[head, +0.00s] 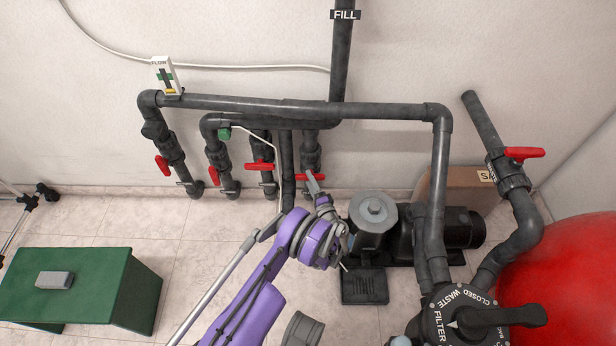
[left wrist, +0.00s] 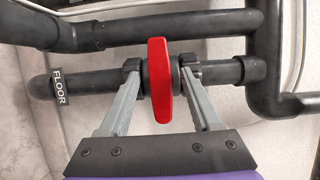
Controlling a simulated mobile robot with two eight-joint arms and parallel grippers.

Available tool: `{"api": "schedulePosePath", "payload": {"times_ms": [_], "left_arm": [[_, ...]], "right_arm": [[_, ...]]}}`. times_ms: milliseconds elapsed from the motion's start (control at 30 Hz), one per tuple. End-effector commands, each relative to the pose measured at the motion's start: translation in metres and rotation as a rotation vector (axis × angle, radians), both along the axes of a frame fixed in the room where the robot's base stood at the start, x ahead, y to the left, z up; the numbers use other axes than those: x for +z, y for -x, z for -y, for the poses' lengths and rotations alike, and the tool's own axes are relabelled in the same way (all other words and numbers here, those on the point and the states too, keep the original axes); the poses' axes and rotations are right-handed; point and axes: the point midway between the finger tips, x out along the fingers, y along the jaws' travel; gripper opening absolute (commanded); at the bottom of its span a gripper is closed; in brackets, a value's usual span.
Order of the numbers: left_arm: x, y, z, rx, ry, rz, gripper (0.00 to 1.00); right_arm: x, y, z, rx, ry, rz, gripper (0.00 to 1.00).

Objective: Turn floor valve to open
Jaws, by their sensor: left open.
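The floor valve's red handle (left wrist: 160,80) stands crosswise to its dark grey pipe in the left wrist view. The FLOOR label (left wrist: 62,87) is on that pipe, left of the handle. My left gripper (left wrist: 158,66) is open, with one grey finger on each side of the handle and a gap to each. In the head view my left gripper (head: 314,184) is at the rightmost of the wall-side valves, and its red handle (head: 301,177) is partly hidden behind the fingers. My right gripper is not in view.
Other red-handled valves (head: 217,173) stand close on the left. The pump (head: 373,212) is just right of my arm, with the black filter valve (head: 470,318) and red tank (head: 570,275) farther right. A green bench (head: 95,270) stands at left on the tiled floor.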

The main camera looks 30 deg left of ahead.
Motion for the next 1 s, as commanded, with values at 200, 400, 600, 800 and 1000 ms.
{"api": "schedulePosePath", "payload": {"times_ms": [200,400,600,800,1000], "left_arm": [[0.0,-0.015,-0.021,0.0,0.0,0.0,0.65],[0.0,-0.018,-0.024,-0.001,0.001,0.0,0.65],[0.0,-0.018,-0.024,-0.001,0.001,0.0,0.58],[0.0,-0.018,-0.024,-0.001,0.001,0.0,0.22],[0.0,-0.018,-0.024,-0.001,0.001,0.0,0.0]], "right_arm": [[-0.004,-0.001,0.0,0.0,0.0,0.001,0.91],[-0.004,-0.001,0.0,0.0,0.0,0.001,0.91],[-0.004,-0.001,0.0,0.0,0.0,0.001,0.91],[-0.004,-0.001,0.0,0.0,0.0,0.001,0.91],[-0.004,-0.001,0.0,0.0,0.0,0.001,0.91]]}}
